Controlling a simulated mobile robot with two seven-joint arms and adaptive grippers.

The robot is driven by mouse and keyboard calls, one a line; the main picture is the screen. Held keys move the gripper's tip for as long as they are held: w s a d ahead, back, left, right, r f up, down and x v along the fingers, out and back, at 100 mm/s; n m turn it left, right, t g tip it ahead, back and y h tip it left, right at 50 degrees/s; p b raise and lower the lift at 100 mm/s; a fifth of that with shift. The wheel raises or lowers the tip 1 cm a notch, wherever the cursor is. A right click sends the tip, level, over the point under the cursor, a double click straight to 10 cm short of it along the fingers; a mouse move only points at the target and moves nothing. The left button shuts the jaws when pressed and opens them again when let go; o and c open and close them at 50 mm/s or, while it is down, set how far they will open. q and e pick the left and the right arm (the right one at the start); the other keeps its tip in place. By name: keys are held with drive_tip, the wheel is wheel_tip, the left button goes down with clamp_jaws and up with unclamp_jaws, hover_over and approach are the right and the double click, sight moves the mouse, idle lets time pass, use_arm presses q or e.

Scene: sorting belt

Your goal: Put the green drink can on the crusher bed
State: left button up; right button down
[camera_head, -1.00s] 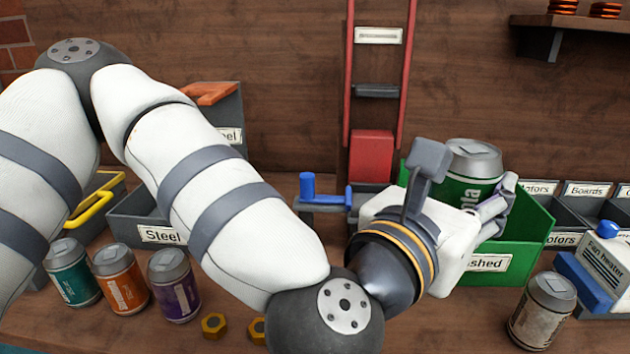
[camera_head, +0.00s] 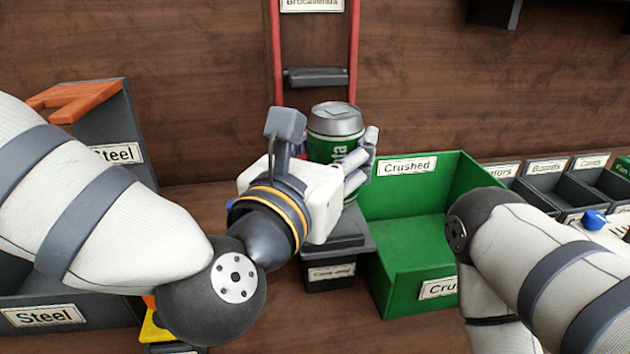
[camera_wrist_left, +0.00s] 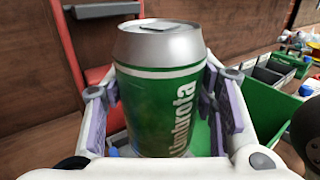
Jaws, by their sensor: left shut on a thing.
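The green drink can (camera_head: 333,146) is upright in my left gripper (camera_head: 345,165), whose fingers are shut around its sides. In the left wrist view the can (camera_wrist_left: 160,90) stands between both finger pads (camera_wrist_left: 165,110). The crusher has red uprights (camera_head: 354,55) and a dark grey bed (camera_head: 350,243). The can is in front of the uprights and above the bed in the picture. My gripper hides the can's base, so I cannot tell whether it touches the bed. My right arm shows at the right, but its gripper is out of view.
The open green Crushed bin (camera_head: 410,240) stands right beside the crusher bed. Grey Steel bins (camera_head: 100,145) are at the left. Small grey parts bins (camera_head: 550,180) line the back right. My right arm reaches in front of the green bin's right side.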

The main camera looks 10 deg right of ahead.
use_arm(q)
drive_tip(key=w+f, duration=0.1)
drive_tip(key=f, duration=0.1)
drive_tip(key=w+f, duration=0.2)
drive_tip(key=shift+d+f, duration=0.1)
drive_tip(key=shift+d, duration=0.05)
drive_tip(key=shift+w+f+b, duration=0.2)
drive_tip(key=shift+f+b, duration=0.05)
drive_tip(key=shift+f, duration=0.65)
drive_tip(key=shift+w+f+b, duration=0.2)
drive_tip(key=shift+f+b, duration=0.05)
drive_tip(key=shift+f, duration=0.65)
use_arm(e)
drive_tip(key=shift+s+f+g, duration=0.4)
drive_tip(key=shift+s+f, duration=0.35)
drive_tip(key=shift+f, duration=0.1)
use_arm(q)
drive_tip(key=shift+f, duration=0.25)
drive_tip(key=o, duration=0.8)
drive_tip(key=shift+c, duration=0.2)
use_arm(e)
drive_tip(key=shift+s+f, duration=0.1)
use_arm(q)
drive_tip(key=shift+r, duration=0.1)
